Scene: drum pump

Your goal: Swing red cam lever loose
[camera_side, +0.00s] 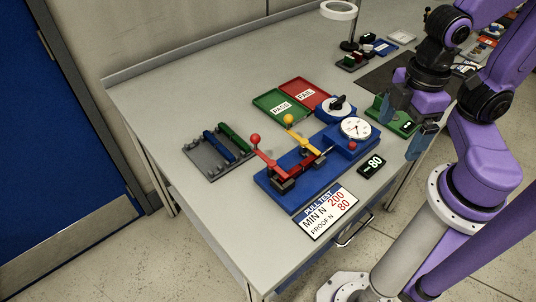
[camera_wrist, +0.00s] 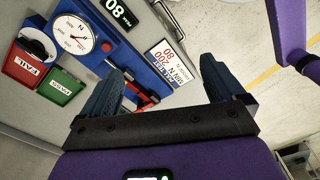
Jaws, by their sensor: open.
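The red cam lever (camera_side: 270,158), with a red ball knob, stands on the left end of the blue pull-test fixture (camera_side: 278,196). A yellow lever (camera_side: 303,137) with a yellow ball knob is beside it, nearer the gauge. My gripper (camera_side: 408,125) is open and empty, above the table's right side, well apart from the red lever. In the wrist view, my gripper (camera_wrist: 162,84) shows both fingers spread. Red parts of the fixture (camera_wrist: 146,84) show beside the left finger there; that finger hides some of them, and I cannot make out the lever's knob.
A round gauge (camera_side: 355,128) and a black knob (camera_side: 338,103) sit on the fixture's right end. A grey rack (camera_side: 207,159) holds blue and green bars. Green PASS (camera_side: 280,106) and red FAIL (camera_side: 306,93) trays lie behind. A sign (camera_side: 328,211) and small display (camera_side: 372,166) lie in front.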

